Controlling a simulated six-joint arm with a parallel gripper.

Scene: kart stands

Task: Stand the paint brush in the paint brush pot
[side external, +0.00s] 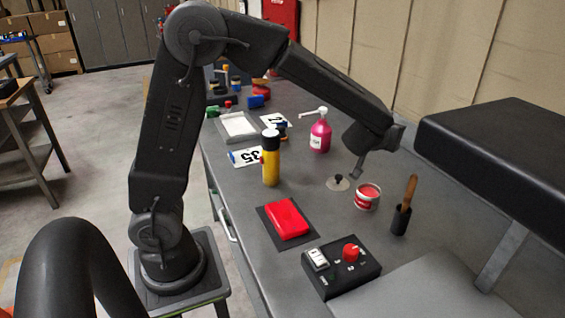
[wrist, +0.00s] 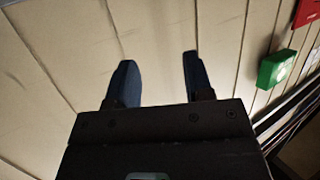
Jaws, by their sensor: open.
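A paint brush with a brown wooden handle (side external: 411,187) stands nearly upright, tilted slightly, in the dark paint brush pot (side external: 400,221) on the right part of the bench. Its lower end is hidden inside the pot. My gripper (wrist: 157,80) is open and empty, with bare wall panels between and beyond its two fingers in the wrist view. In the side view the end of my arm is above the bench, up and left of the brush and apart from it. Neither brush nor pot shows in the wrist view.
A red tin (side external: 368,197) stands just left of the pot, beside a pale disc with a dark knob (side external: 338,183). A pink pump bottle (side external: 320,137), yellow bottle (side external: 270,165), red cloth (side external: 287,219) and control box (side external: 342,267) are on the grey bench. A black padded seat (side external: 500,150) is at right.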

